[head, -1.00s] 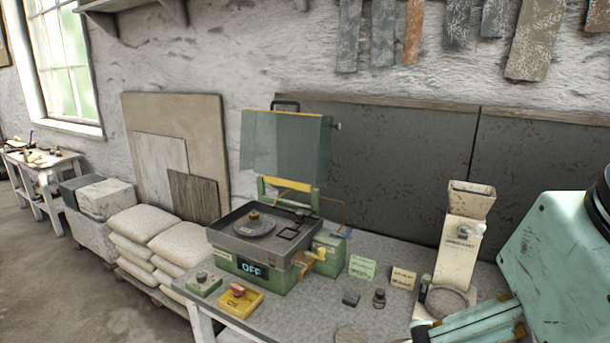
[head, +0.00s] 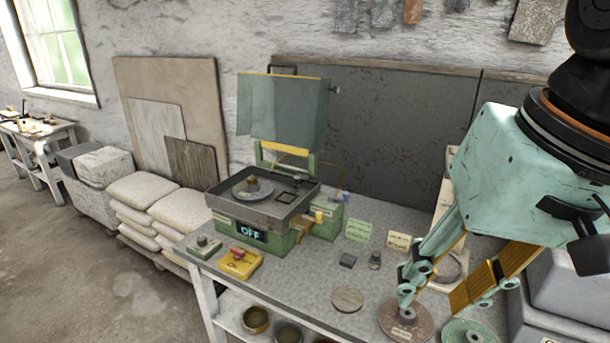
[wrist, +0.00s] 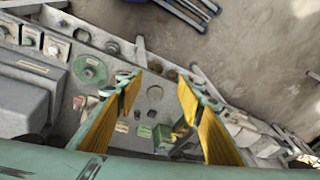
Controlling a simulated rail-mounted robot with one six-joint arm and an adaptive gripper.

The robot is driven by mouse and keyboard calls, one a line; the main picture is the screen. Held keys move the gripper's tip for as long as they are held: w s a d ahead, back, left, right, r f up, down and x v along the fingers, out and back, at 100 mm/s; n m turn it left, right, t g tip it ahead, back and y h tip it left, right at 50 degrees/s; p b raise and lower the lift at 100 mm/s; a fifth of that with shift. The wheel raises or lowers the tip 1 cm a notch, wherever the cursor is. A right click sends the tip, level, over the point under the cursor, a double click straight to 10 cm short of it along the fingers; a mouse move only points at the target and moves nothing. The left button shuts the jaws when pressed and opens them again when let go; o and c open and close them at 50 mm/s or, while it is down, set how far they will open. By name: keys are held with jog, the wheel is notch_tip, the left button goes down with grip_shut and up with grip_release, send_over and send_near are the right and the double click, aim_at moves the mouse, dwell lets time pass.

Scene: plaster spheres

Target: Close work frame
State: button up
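A green machine (head: 275,228) on the bench has a dark square tray with a round disc and a small brass-coloured knob. Its hinged see-through frame (head: 283,112), with a yellow lower bar, stands raised nearly upright behind the tray. The machine's display reads OFF. My gripper (head: 432,303) is to the right of the machine, apart from it, over the bench's right part. Its fingers are spread and empty, pointing down. The wrist view also shows my gripper (wrist: 161,82) open, with nothing between the fingers. The raised frame cannot be made out clearly there.
A yellow button box (head: 240,263) and a green control box (head: 204,246) sit at the bench's front left. A small dark block (head: 348,260), a wooden disc (head: 348,299) and a reddish disc (head: 405,322) lie right of the machine. A pale dispenser stands partly behind my arm.

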jog(key=w+a, duration=0.1)
jog(key=w, duration=0.1)
jog(key=w+a+m+y, duration=0.1)
jog(key=w+a+m, duration=0.1)
jog(key=w+a, duration=0.1)
jog(key=shift+w+r+g+y, duration=0.25)
jog(key=shift+w+g+y, duration=0.05)
jog(key=shift+w+g, duration=0.1)
grip_shut()
jog(key=w+a+f+m+y+p, duration=0.1)
jog(key=w+a+m+y, duration=0.3)
jog(key=w, duration=1.1)
jog(key=w+a+f+m+y+p, duration=0.15)
jog(key=w+a+m, duration=0.4)
jog(key=w, duration=0.85)
jog(key=w+d+f+m+t, duration=0.2)
jog(key=w+f+m, duration=0.2)
jog(key=w, duration=0.6)
jog(key=w+d+f+m+t+y, duration=0.1)
jog(key=w+d+f+m+t, duration=0.1)
jog(key=w+f, duration=0.6)
jog(key=w+d+f+m+t+y+p, duration=0.1)
jog(key=w+d+f+m, duration=0.3)
jog(key=w, duration=0.8)
jog(key=shift+w+d+f+m+t, duration=0.2)
jog(key=shift+f+m+t, duration=0.5)
jog(key=shift+f+m, duration=0.35)
jog(key=shift+r, duration=0.15)
